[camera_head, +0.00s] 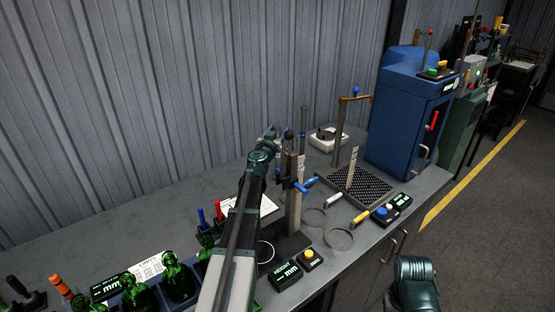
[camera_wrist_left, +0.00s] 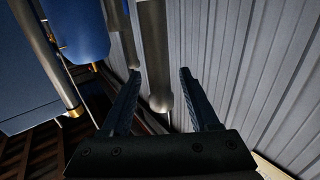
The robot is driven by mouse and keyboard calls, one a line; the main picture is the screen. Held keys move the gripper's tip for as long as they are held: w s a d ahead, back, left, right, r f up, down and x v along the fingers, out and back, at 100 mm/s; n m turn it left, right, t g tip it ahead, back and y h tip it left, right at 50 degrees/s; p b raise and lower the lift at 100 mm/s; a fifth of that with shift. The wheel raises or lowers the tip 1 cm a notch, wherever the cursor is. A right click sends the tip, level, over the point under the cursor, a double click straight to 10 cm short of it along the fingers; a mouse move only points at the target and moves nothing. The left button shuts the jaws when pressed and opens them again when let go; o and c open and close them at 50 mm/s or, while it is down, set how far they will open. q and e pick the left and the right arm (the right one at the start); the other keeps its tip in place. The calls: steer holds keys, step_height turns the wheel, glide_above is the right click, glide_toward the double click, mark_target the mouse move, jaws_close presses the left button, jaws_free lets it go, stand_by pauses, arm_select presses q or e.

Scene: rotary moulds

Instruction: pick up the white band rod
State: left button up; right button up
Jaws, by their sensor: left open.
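My left gripper (camera_head: 277,133) is at the far side of the bench, in front of the ribbed wall. It is small and partly hidden by its own wrist in the head view. In the left wrist view its jaws (camera_wrist_left: 158,100) stand apart with no object gripped. A grey metal rod (camera_wrist_left: 155,55) with a rounded end shows between the jaws, and a second rod (camera_wrist_left: 119,35) is to its left. A thin upright rod (camera_head: 303,122) stands just right of the gripper in the head view. I cannot make out a white band on any of these rods.
A dark gauge stand (camera_head: 292,205) is close to my left forearm. A white device (camera_head: 328,139) with a dark dial, a perforated plate (camera_head: 372,190) and a blue cabinet (camera_head: 405,125) are to the right. Green bottles (camera_head: 177,278) stand at the front left. The back left bench is clear.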

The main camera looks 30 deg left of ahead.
arm_select(q)
steer(key=shift+x, duration=1.15)
jaws_close()
stand_by(0.5)
